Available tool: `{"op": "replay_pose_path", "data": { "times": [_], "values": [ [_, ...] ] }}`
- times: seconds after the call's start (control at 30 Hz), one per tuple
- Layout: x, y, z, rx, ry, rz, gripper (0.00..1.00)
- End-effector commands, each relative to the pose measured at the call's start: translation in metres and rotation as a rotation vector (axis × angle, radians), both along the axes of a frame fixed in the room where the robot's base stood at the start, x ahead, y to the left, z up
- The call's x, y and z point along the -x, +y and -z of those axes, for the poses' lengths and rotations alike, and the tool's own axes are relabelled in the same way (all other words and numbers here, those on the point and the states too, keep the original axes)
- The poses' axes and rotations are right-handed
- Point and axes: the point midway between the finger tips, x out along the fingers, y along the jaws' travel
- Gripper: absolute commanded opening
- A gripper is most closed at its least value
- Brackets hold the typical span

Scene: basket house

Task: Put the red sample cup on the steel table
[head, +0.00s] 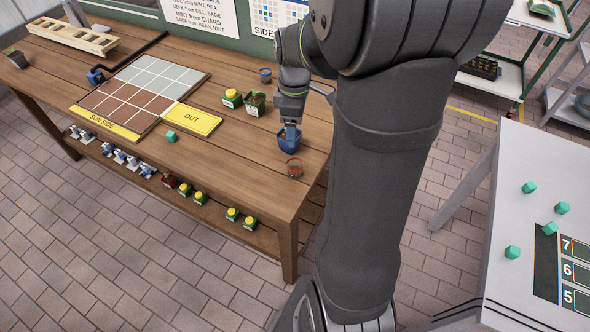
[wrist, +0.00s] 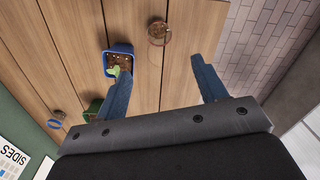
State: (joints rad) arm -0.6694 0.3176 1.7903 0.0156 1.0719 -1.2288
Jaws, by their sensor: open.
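The red sample cup (head: 295,168) is a small clear cup with a reddish rim, standing upright near the right front corner of the wooden bench. In the wrist view the cup (wrist: 159,33) lies beyond my fingertips, between their lines and apart from both. My gripper (head: 290,128) is open and empty above the bench; both fingers show in the wrist view (wrist: 164,68). In the head view it overlaps the blue pot (head: 289,143), just behind the cup. A pale grey table (head: 500,230), apparently the steel one, stands at the right, across a floor gap.
Teal cubes (head: 512,252) and a numbered dark board (head: 567,258) occupy part of the grey table. Green pots (head: 255,104) and a blue-rimmed cup (head: 265,74) stand farther back on the wooden bench. The blue pot with a seedling (wrist: 118,59) is close to my left finger.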

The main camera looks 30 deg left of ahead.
Motion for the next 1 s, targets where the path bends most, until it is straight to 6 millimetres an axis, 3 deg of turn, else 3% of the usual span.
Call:
{"op": "replay_pose_path", "data": {
  "times": [0.33,0.67,1.0],
  "values": [
    [0.003,-0.002,0.076,0.003,0.003,0.0,0.65],
    [0.004,-0.002,0.103,0.0,0.001,0.0,0.65],
    [0.004,-0.005,0.145,0.002,0.002,0.0,0.65]
  ]
}}
